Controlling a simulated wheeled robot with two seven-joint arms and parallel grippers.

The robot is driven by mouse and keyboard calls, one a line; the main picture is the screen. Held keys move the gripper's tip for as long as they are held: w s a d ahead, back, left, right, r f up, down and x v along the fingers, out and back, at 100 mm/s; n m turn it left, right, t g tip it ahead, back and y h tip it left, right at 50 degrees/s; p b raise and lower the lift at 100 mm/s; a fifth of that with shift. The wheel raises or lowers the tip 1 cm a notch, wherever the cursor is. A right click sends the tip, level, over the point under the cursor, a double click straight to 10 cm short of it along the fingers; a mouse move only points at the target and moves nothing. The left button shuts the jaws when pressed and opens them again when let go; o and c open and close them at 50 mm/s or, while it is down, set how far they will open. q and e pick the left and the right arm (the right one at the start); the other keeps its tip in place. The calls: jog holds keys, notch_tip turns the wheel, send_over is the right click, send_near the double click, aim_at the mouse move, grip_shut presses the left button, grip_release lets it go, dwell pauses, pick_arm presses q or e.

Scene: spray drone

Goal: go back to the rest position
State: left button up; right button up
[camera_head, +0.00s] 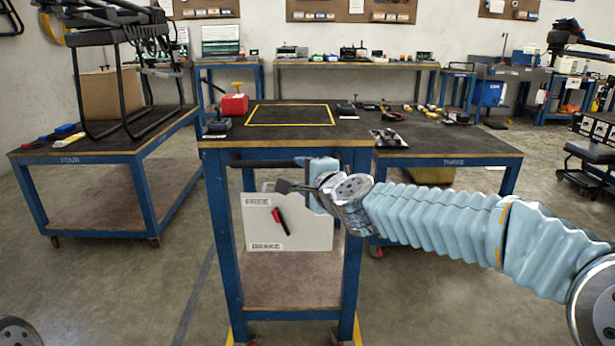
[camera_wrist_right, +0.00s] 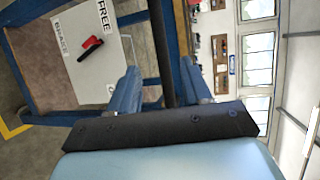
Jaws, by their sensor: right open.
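My right gripper (camera_head: 302,182) is at the front of the middle blue cart (camera_head: 227,245), just by its dark handle bar (camera_head: 262,162). In the right wrist view its two blue fingers stand apart (camera_wrist_right: 160,85), and the dark bar (camera_wrist_right: 162,45) runs through the gap between them in the picture. I cannot tell whether the bar lies inside the jaws or just beyond them. Nothing is gripped. My right arm reaches in from the right. My left gripper is out of view.
A white panel (camera_head: 310,232) marked FREE and BRAKE, with a red-and-black lever (camera_head: 280,222), is on the cart below the gripper. A red can (camera_head: 234,105) is on its top. Table FOUR (camera_head: 85,158) is left, table THREE (camera_head: 450,161) right. The floor in front shows clear.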

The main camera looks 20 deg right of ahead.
jog(key=shift+v, duration=0.85)
jog(key=s+a+f+n+g, duration=0.2)
jog(key=f+n+g, duration=0.2)
jog(key=f, duration=1.4)
jog(key=s+a+f+n+g, duration=0.2)
jog(key=f+n+g, duration=0.25)
jog(key=f, duration=1.45)
jog(key=s+a+f+n+g+y, duration=0.1)
jog(key=s+a+f+n+g, duration=0.1)
jog(key=s+f, duration=0.8)
jog(key=s+a+f+n+g+y, duration=0.1)
jog(key=s+f+n+g, duration=0.3)
jog(key=s+f, duration=0.5)
jog(key=s+a+n, duration=0.1)
jog(key=s, duration=0.4)
jog(key=shift+a+f+g, duration=0.3)
jog(key=shift+f+g, duration=0.05)
jog(key=shift+f, duration=0.05)
jog(key=shift+w+n, duration=0.1)
jog(key=shift+n, duration=0.15)
